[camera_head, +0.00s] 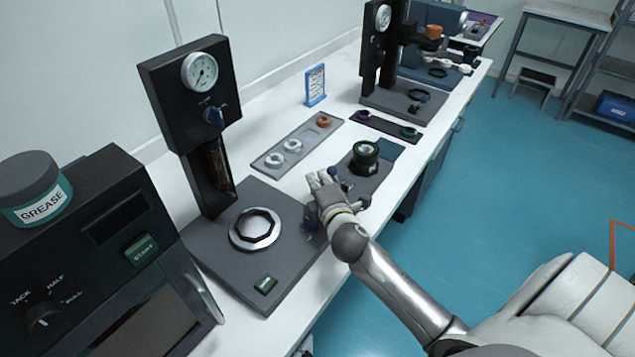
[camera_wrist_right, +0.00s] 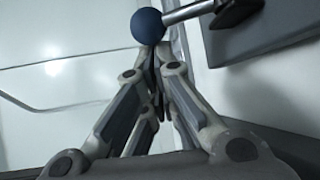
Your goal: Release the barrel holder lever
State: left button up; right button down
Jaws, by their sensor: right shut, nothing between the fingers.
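The barrel holder (camera_head: 364,157), a black round fixture with a pale centre, stands on a dark base plate right of the middle in the head view. In the right wrist view, the blue ball (camera_wrist_right: 147,26) sits on a metal rod (camera_wrist_right: 190,12) just beyond the fingertips (camera_wrist_right: 154,50). My right gripper is shut with nothing in it. Whether the fingers touch the ball is unclear. My left gripper is not in view.
A black press with a gauge (camera_head: 190,95) stands left, its base holding a metal ring (camera_head: 255,229). A grey tray (camera_head: 297,145) with rings lies behind the gripper. A grease jar (camera_head: 35,187) stands on a dark machine at far left. Another gauge press (camera_head: 377,50) stands farther back.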

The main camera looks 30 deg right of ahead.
jog(key=shift+s+d+m+t+b, duration=0.2)
jog(key=shift+m+t+b, duration=0.3)
jog(key=shift+b, duration=1.1)
jog(key=t+b, duration=0.1)
jog(key=b, duration=0.1)
jog(key=s+m+b, duration=0.1)
jog(key=shift+d+r+t+h+b, duration=0.15)
jog(key=shift+t+h+b, duration=0.25)
jog(key=shift+s+r+b, duration=0.2)
jog(key=shift+b, duration=0.1)
jog(key=shift+s+d+r+t, duration=0.1)
jog(key=shift+s+r+t, duration=0.1)
jog(key=shift+t, duration=0.1)
jog(key=shift+s+d+r, duration=0.15)
jog(key=shift+s+d, duration=0.05)
jog(key=shift+s, duration=0.15)
jog(key=shift+s+d+b, duration=0.15)
jog(key=shift+s+b, duration=0.25)
jog(key=shift+s, duration=0.15)
jog(key=v, duration=1.1)
jog(key=shift+s+r, duration=0.1)
jog(key=shift+s, duration=0.3)
